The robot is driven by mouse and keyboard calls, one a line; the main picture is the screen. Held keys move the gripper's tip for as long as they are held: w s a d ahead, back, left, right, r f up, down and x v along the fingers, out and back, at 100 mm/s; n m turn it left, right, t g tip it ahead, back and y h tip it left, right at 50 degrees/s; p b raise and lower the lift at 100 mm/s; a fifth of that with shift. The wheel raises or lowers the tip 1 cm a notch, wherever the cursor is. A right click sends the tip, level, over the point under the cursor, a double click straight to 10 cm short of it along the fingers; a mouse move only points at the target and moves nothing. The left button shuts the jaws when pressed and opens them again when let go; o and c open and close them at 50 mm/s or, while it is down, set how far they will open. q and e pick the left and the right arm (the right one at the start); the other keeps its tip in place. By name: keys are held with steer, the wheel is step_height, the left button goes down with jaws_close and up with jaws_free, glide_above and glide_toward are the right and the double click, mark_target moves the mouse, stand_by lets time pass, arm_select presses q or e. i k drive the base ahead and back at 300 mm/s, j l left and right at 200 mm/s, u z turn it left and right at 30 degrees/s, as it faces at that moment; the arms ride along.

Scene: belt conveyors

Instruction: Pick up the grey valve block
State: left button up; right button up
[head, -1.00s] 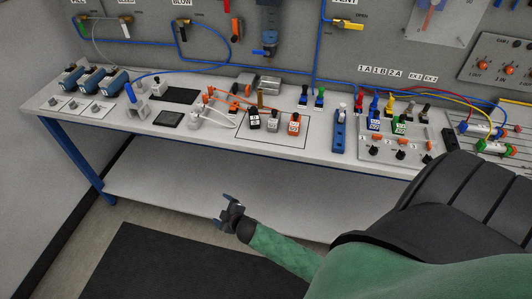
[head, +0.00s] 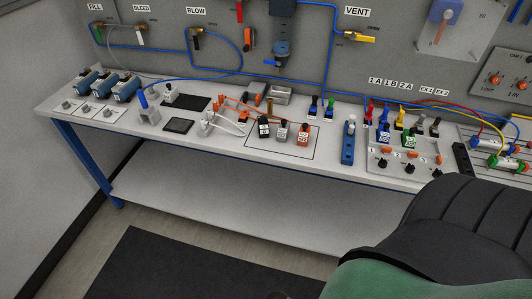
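The grey valve block (head: 282,131) stands on the white bench, inside a thin outlined rectangle. The black valve block (head: 264,127) is to its left and the orange valve block (head: 303,134) to its right, each with a small label. The grey block looks upright, with small gaps to its neighbours. Neither gripper can be made out. Only a small dark shape shows at the bottom edge, too little to identify. Nothing touches the grey block.
The bench (head: 230,165) runs across the view under a grey wall panel. A blue upright part (head: 348,142) and a panel with coloured plugs (head: 392,158) stand right of the blocks. Several blue units (head: 105,85) sit far left. My green and black arm parts cover the lower right.

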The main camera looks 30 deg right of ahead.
mark_target(284, 131)
steer(key=l+z, duration=0.15)
steer(key=z, duration=1.15)
steer(key=j+z, duration=0.45)
steer(key=j, duration=0.15)
steer(key=j+z, duration=0.4)
steer(key=j, duration=0.2)
